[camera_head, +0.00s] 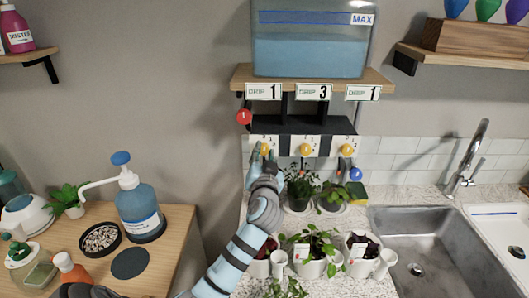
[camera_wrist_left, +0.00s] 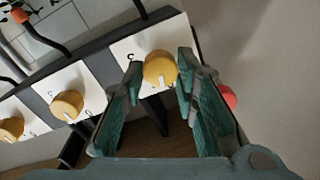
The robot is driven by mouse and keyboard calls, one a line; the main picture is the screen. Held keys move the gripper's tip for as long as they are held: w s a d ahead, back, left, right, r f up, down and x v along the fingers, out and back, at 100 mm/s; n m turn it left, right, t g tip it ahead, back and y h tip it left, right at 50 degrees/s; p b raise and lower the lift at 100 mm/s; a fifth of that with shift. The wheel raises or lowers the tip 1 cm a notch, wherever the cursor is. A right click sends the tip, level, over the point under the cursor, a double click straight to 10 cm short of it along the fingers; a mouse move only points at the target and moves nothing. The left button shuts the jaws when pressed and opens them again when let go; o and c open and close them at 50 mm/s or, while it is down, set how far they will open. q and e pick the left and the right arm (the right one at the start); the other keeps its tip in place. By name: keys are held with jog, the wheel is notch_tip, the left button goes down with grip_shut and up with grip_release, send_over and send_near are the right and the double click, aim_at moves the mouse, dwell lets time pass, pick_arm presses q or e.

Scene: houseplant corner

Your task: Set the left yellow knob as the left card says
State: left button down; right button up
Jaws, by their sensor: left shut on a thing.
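The left yellow knob (camera_head: 264,149) sits on a white plate at the left of the dark rail under the shelf. In the left wrist view the yellow knob (camera_wrist_left: 160,67) is between the two fingers of my left gripper (camera_wrist_left: 159,72), which is shut on it. A white pointer mark shows on the knob's lower edge in that view; the number it points to is not readable. My right gripper is not seen.
The middle knob (camera_head: 305,150) and right knob (camera_head: 347,149) are close beside, under cards reading 3 and 1. A red ball (camera_head: 244,118) is just left of the rail. Potted plants (camera_head: 301,186) stand below, and a blue pump bottle (camera_head: 139,209) stands at left.

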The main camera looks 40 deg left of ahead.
pick_arm(q)
jog(key=m+p, duration=0.2)
jog(key=m, duration=0.3)
dwell(0.4)
jog(key=c, duration=1.3)
grip_release()
jog(key=v, duration=1.2)
jog(key=shift+f, duration=0.1)
jog(key=shift+a, duration=0.1)
